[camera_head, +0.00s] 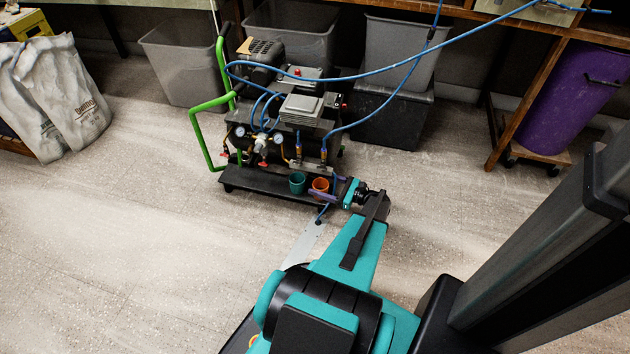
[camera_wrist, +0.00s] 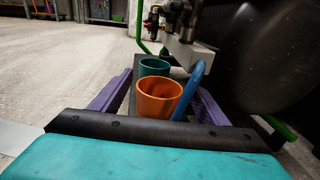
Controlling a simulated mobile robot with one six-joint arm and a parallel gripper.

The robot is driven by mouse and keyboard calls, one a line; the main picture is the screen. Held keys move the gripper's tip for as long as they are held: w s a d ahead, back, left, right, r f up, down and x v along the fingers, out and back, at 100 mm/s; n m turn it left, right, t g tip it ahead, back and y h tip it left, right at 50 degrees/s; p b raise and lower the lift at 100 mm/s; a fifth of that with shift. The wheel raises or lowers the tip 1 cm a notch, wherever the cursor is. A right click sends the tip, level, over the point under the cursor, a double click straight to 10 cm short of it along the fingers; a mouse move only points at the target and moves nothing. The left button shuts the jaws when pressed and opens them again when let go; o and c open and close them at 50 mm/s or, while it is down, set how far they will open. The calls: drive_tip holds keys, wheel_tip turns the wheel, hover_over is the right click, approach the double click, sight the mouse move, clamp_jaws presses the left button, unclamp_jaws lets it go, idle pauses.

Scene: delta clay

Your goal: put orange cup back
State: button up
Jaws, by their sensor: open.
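The orange cup (camera_head: 320,184) stands upright on the low black shelf of the compressor cart, beside a teal-green cup (camera_head: 297,183). My gripper (camera_head: 324,186) is open, with its purple fingers on either side of the orange cup. In the wrist view the orange cup (camera_wrist: 157,98) is between the two fingers, nearest to me, and the green cup (camera_wrist: 153,67) is just behind it. The orange cup looks empty inside. Its lower part is hidden by my gripper's front edge. I cannot tell whether either finger touches it.
The compressor cart (camera_head: 284,118) has gauges, a green handle (camera_head: 206,140) and blue hoses. A blue hose (camera_wrist: 190,90) runs close to the right of the orange cup. Grey bins (camera_head: 180,62) stand behind the cart.

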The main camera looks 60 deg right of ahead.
drive_tip(key=s+d+p, duration=0.1)
drive_tip(key=s, duration=0.7)
drive_tip(key=shift+d+r+p, duration=0.15)
drive_tip(key=shift+r+p, duration=0.05)
drive_tip(key=shift+p, duration=0.2)
drive_tip(key=shift+s, duration=0.15)
